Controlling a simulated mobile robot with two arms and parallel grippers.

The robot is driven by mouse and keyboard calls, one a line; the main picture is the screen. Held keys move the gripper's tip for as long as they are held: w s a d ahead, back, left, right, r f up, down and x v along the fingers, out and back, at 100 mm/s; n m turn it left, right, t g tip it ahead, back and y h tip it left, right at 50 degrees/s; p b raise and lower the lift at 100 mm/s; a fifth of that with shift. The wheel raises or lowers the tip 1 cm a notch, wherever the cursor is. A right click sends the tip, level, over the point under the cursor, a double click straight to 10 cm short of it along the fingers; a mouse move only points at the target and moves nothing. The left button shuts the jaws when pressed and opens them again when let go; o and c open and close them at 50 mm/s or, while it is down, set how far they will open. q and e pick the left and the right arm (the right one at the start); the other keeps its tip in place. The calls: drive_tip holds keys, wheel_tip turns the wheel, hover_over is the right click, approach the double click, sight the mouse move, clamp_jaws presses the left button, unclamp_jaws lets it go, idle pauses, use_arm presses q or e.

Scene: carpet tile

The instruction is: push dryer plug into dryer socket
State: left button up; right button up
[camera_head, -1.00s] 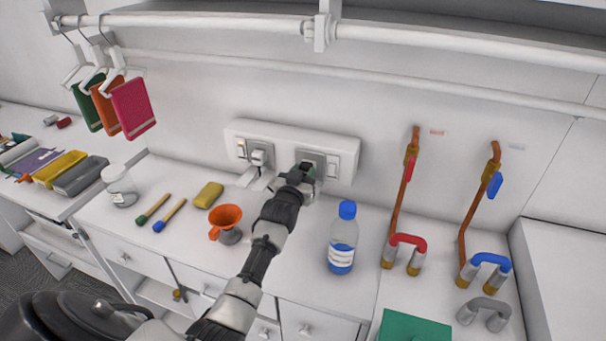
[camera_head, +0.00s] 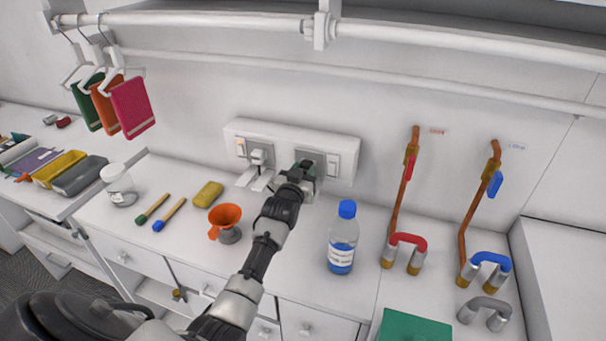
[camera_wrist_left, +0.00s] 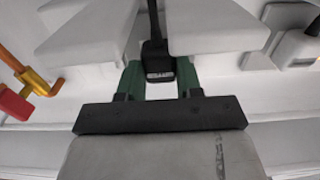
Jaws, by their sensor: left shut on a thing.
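My left gripper (camera_head: 303,172) is at the right-hand socket (camera_head: 318,158) of the white wall strip (camera_head: 290,136). In the left wrist view, its green fingers (camera_wrist_left: 158,82) are shut on a small black plug (camera_wrist_left: 157,62) with a dark cord, which I take as the dryer plug. In the head view the gripper covers the plug and much of the socket face, so I cannot tell how deep the plug sits. My right gripper is not in view.
A white plug (camera_head: 258,157) sits in the left-hand socket. A bottle (camera_head: 343,240) stands right of my left arm, an orange funnel (camera_head: 225,216) and a yellow sponge (camera_head: 208,195) left of it. Copper pipes with red (camera_head: 409,168) and blue (camera_head: 494,185) handles rise further right.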

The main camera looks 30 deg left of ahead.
use_arm(q)
drive_tip(key=shift+w, duration=0.25)
drive_tip(key=o, duration=1.1)
drive_tip(key=shift+s, duration=0.1)
drive_tip(key=shift+s+d+f+b, duration=0.15)
drive_tip(key=shift+s+b, duration=0.15)
drive_tip(key=shift+s, duration=0.2)
drive_tip(key=b+v, duration=0.2)
drive_tip(key=v, duration=0.7)
drive_tip(key=shift+s, duration=0.35)
